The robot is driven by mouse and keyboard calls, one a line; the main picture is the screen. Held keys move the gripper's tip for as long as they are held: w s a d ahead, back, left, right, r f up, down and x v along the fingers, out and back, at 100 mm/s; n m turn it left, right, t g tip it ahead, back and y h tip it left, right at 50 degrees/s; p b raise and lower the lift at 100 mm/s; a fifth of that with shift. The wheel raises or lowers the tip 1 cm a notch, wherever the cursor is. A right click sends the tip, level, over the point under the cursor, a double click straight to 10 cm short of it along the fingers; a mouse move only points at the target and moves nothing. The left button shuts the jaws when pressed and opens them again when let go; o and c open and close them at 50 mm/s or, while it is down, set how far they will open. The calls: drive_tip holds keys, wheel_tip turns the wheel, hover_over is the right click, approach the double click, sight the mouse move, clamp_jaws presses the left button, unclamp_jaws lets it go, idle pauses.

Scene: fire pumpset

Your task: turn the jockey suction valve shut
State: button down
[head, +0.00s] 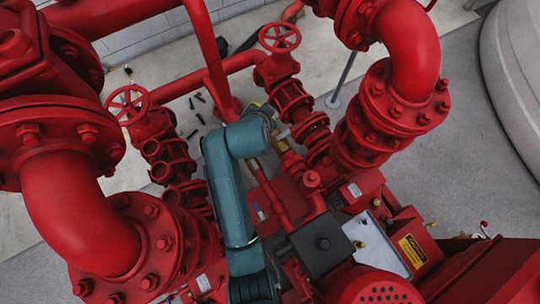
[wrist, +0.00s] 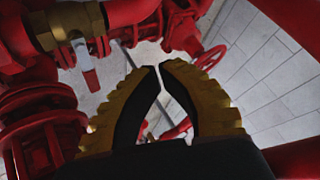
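A small brass valve (head: 288,147) with a short pale lever (head: 283,134) sits on the narrow pipework right of my arm's elbow. No label shows whether it is the jockey suction valve. In the wrist view a brass valve body (wrist: 66,24) is at upper left, with a pale, blue-tinged lever (wrist: 86,66) pointing down the picture.
Red handwheels stand at left (head: 128,104) and top centre (head: 280,38). Large flanged red pipes (head: 75,215) crowd the left, and another bend (head: 405,50) is at upper right. A black box (head: 322,242) lies below the brass valve. Small loose parts lie on the floor.

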drive_tip(key=s+a+f+m+g+b, duration=0.2)
drive_tip(key=s+f+g, duration=0.1)
drive_tip(key=f, duration=0.9)
drive_tip(key=m+g+h+b, duration=0.1)
drive_tip(key=m+g+h, duration=0.1)
drive_tip(key=g, duration=0.2)
hover_over(259, 171)
drive_tip(key=s, duration=0.3)
wheel_tip(259, 171, down, 11)
drive_tip(key=d+b+x, duration=0.1)
drive_tip(key=b+x, duration=0.5)
drive_tip(key=x, duration=0.4)
drive_tip(key=shift+w+d+r, duration=0.2)
drive_tip(key=shift+w+d, duration=0.05)
drive_tip(key=shift+w, duration=0.05)
